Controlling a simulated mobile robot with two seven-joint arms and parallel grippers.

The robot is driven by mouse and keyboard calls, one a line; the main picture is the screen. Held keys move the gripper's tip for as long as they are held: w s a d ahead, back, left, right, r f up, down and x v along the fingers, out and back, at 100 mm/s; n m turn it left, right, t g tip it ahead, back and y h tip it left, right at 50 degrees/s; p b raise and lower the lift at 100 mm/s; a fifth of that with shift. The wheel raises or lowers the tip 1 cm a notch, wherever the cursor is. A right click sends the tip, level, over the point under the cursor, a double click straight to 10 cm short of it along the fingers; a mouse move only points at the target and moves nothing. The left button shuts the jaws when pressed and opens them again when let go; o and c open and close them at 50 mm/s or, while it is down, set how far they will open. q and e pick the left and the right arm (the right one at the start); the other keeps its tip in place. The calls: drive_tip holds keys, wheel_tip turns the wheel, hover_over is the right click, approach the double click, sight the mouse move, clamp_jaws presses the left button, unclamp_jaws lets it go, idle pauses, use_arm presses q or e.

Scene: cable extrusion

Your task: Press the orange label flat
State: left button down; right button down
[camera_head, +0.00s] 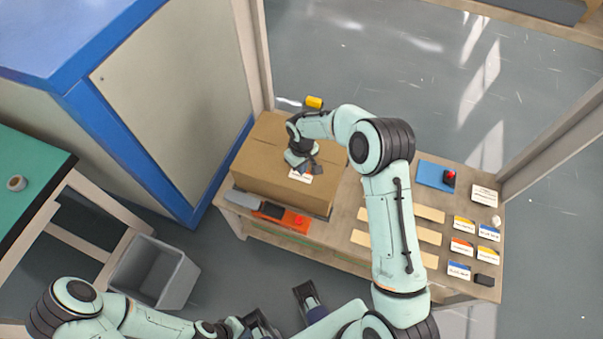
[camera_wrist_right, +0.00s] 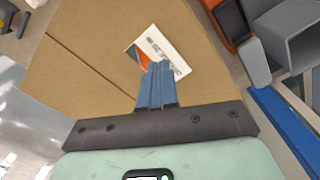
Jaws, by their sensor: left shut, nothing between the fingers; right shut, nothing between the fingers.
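The orange label (camera_head: 300,175) is a white card with an orange corner and dark print, lying on top of the brown cardboard box (camera_head: 255,158). In the right wrist view the label (camera_wrist_right: 168,48) lies at a slant near the box's seam, partly hidden behind the blue fingers. My right gripper (camera_head: 312,168) is shut and empty, over the label; its fingertips (camera_wrist_right: 160,66) overlap the label's near edge. Whether they touch it is not clear. My left gripper (camera_head: 262,325) is low at the bottom edge, away from the box, shut and empty.
The box stands on a wooden table (camera_head: 345,205). A grey tool and an orange item (camera_head: 293,221) lie before it. Several label cards (camera_head: 462,247) and a blue pad with a red button (camera_head: 430,174) are at the right. A grey bin (camera_head: 155,272) stands on the floor.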

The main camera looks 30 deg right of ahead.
drive_tip(key=shift+f+b, duration=0.6)
drive_tip(key=shift+f, duration=0.25)
idle(0.4)
drive_tip(key=shift+r, duration=0.1)
idle(0.5)
wheel_tip(320, 180, up, 8)
drive_tip(key=p, duration=0.4)
drive_tip(key=shift+p, duration=0.4)
